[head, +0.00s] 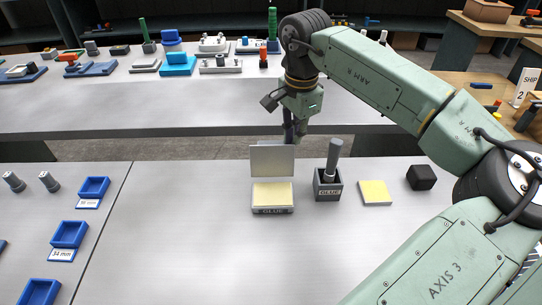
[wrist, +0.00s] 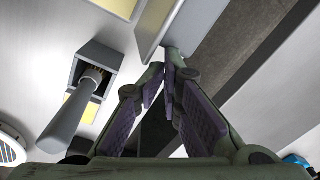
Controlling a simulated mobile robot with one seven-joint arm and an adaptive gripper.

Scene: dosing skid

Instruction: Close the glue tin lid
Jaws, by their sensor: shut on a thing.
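The glue tin (head: 272,210) stands on the near bench, with a pale yellow pad inside and "GLUE" on its front. Its grey lid (head: 271,159) stands about upright at the tin's back edge, so the tin is open. My gripper (head: 291,138) is at the lid's upper right corner, partly hidden behind it. In the wrist view my gripper's fingertips (wrist: 167,68) come together at the edge of the lid (wrist: 185,22), shut on it. The exact contact is hard to see. Part of the tin's yellow pad (wrist: 118,7) shows at the top.
A grey glue pot (head: 327,190) with a brush stands right of the tin; it also shows in the wrist view (wrist: 98,57). A yellow pad (head: 374,192) and a black block (head: 421,177) lie further right. Blue trays (head: 69,234) line the left. The bench before the tin is clear.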

